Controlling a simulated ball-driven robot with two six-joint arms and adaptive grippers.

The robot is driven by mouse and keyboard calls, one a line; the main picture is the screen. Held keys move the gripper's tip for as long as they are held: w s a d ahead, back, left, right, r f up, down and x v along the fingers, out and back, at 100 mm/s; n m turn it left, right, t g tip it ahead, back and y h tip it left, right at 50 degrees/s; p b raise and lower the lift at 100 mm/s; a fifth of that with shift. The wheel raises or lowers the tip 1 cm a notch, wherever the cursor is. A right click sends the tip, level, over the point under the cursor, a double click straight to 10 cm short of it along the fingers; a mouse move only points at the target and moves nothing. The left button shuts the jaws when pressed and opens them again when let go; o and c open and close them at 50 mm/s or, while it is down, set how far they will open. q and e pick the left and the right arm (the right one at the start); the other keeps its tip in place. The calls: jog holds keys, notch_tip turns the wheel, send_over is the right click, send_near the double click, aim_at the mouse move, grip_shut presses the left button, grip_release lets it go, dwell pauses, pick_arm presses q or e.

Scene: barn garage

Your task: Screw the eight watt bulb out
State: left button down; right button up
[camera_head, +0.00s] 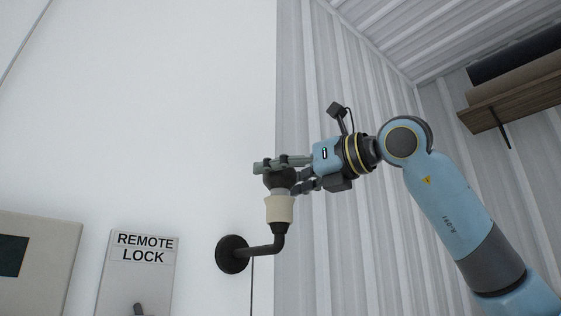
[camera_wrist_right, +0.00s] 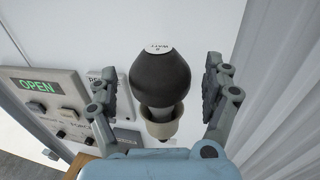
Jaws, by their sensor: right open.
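The bulb (camera_head: 279,181) is dark and round and sits upright in a cream socket (camera_head: 279,209) on a black bent wall arm. In the right wrist view the dark bulb (camera_wrist_right: 160,80) shows a white patch on top with small print that I cannot read surely, and the cream socket (camera_wrist_right: 160,122) is below it. My right gripper (camera_head: 270,172) reaches in from the right at bulb height. Its fingers (camera_wrist_right: 160,92) stand open on both sides of the bulb, with gaps visible in the wrist view. My left gripper is not in view.
The black round wall mount (camera_head: 232,254) holds the lamp arm on the white wall. A "REMOTE LOCK" panel (camera_head: 138,275) and a grey box (camera_head: 35,262) are at the lower left. A panel reading "OPEN" (camera_wrist_right: 42,86) shows in the wrist view. A wooden shelf (camera_head: 515,103) is at the upper right.

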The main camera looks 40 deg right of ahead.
jog(key=shift+w+a, duration=0.1)
jog(key=shift+w, duration=0.2)
jog(key=c, duration=1)
jog(key=shift+o, duration=0.2)
jog(key=shift+f+n+g+y+b, duration=0.15)
jog(key=shift+n+g+y+b, duration=0.15)
jog(key=shift+n+y+b, duration=0.35)
jog(key=shift+n+g+y+b, duration=0.55)
jog(key=shift+y+b, duration=0.25)
jog(key=shift+y, duration=0.45)
jog(key=shift+n+g+y, duration=0.35)
jog(key=shift+n+y, duration=0.25)
jog(key=shift+n+g+y, duration=1.2)
jog(key=shift+y, duration=0.3)
